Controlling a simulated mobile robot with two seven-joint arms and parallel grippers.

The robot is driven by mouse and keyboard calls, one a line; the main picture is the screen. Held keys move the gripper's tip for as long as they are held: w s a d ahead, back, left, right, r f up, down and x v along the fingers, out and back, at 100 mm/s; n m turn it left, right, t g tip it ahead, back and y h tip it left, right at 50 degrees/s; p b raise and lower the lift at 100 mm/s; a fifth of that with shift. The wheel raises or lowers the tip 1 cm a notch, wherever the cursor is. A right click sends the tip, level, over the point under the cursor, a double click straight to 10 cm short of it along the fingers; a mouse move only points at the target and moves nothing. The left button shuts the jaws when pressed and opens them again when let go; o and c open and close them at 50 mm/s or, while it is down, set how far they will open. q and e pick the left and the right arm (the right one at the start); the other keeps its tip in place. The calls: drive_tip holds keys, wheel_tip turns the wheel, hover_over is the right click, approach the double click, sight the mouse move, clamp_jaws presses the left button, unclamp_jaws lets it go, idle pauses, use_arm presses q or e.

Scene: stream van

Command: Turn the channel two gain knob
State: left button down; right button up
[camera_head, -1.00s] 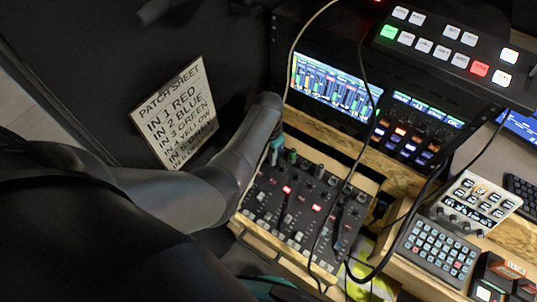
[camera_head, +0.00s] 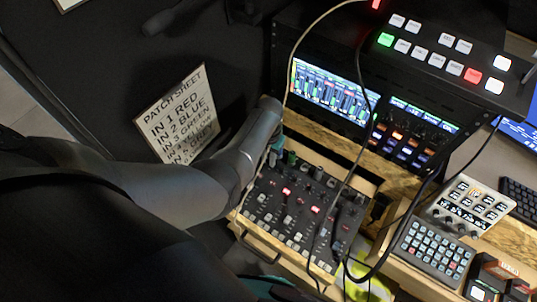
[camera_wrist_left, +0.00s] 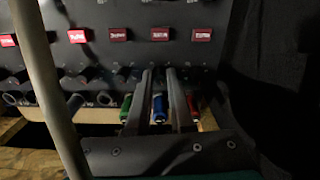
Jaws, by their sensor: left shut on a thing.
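The mixer (camera_head: 291,218), a dark panel with knobs, faders and lit red buttons, sits on a wooden shelf at the middle of the head view. My left gripper (camera_head: 275,158) is at the mixer's far left edge, mostly hidden by my wrist. In the left wrist view its two fingers (camera_wrist_left: 159,72) straddle the blue plug (camera_wrist_left: 158,106). Their tips are closed on a small knob in the blue plug's column, apparently the channel two gain knob, mostly hidden between them. A green plug (camera_wrist_left: 126,107) and a red plug (camera_wrist_left: 193,106) stand on either side.
A patch sheet (camera_head: 180,115) leans at the left and reads IN 1 RED, IN 2 BLUE. A rack with a lit screen (camera_head: 330,93) stands behind the mixer. Black cables (camera_head: 432,195) hang over its right side. A small keypad (camera_head: 433,248) is at the right.

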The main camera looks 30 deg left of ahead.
sight(268, 161)
use_arm(q)
drive_tip(key=shift+n, duration=1.2)
drive_tip(key=c, duration=0.8)
unclamp_jaws()
drive_tip(key=shift+p, duration=0.3)
wheel_tip(268, 161, up, 15)
drive_tip(key=p, duration=0.5)
drive_tip(key=shift+r+p, duration=0.15)
drive_tip(key=shift+p, duration=0.15)
